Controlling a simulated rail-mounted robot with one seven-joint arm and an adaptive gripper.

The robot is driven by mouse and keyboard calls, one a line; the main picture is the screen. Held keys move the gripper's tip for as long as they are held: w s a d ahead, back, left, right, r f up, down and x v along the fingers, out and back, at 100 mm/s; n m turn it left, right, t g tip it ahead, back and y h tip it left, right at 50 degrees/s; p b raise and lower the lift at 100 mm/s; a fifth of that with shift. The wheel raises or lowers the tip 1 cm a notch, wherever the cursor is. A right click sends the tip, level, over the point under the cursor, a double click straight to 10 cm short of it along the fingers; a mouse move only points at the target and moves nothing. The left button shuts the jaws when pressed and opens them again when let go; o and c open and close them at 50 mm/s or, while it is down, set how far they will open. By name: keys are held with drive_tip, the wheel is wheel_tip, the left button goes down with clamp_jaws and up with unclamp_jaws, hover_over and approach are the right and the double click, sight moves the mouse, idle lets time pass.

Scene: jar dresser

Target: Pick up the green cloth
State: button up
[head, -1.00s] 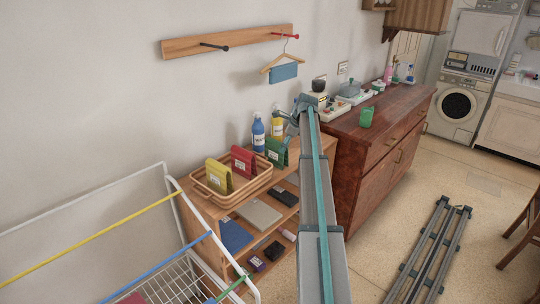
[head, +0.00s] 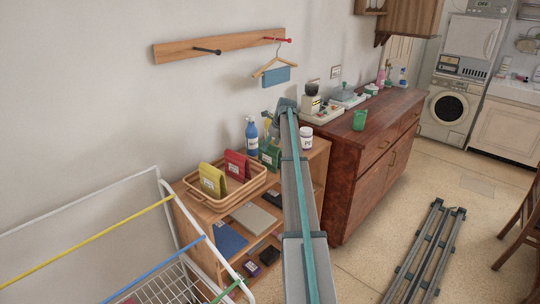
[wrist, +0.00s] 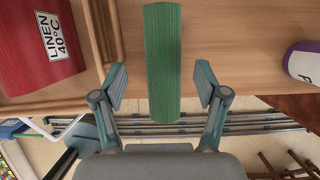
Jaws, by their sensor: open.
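The green cloth (head: 270,154) is folded and stands on the wooden shelf top, just right of the basket in the head view. In the wrist view the green cloth (wrist: 162,62) shows from above as an upright strip. My gripper (wrist: 160,80) is open, with one finger on each side of the cloth's near part and a gap on both sides. It holds nothing. In the head view my arm hides most of the gripper and the cloth's right edge.
A wicker basket (head: 210,202) holds a yellow cloth (head: 213,180) and a red cloth (head: 236,164) left of the green one. A blue bottle (head: 251,136) stands behind. A white jar (head: 306,139) is to the right. Another green item (head: 360,120) stands on the dresser (head: 345,150).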

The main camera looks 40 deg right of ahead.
sight(269, 152)
drive_tip(key=p+x, duration=0.2)
drive_tip(key=x, duration=0.2)
drive_tip(key=shift+w+d+f, duration=0.15)
drive_tip(key=shift+d+f, duration=0.05)
drive_tip(key=shift+f, duration=0.3)
drive_tip(key=shift+f, duration=0.25)
idle(0.3)
drive_tip(key=c, duration=1.2)
drive_tip(key=shift+r, duration=0.1)
drive_tip(key=shift+c, duration=0.2)
drive_tip(key=shift+w+r, duration=0.1)
drive_tip(key=shift+r, duration=0.3)
wheel_tip(269, 152, up, 2)
drive_tip(key=shift+r+b, duration=0.15)
drive_tip(key=shift+b, duration=0.25)
drive_tip(key=s+a+r+b, duration=0.4)
drive_tip(key=s+a+r, duration=0.2)
drive_tip(key=s+r, duration=0.4)
drive_tip(key=s, duration=0.2)
drive_tip(key=shift+s, duration=0.35)
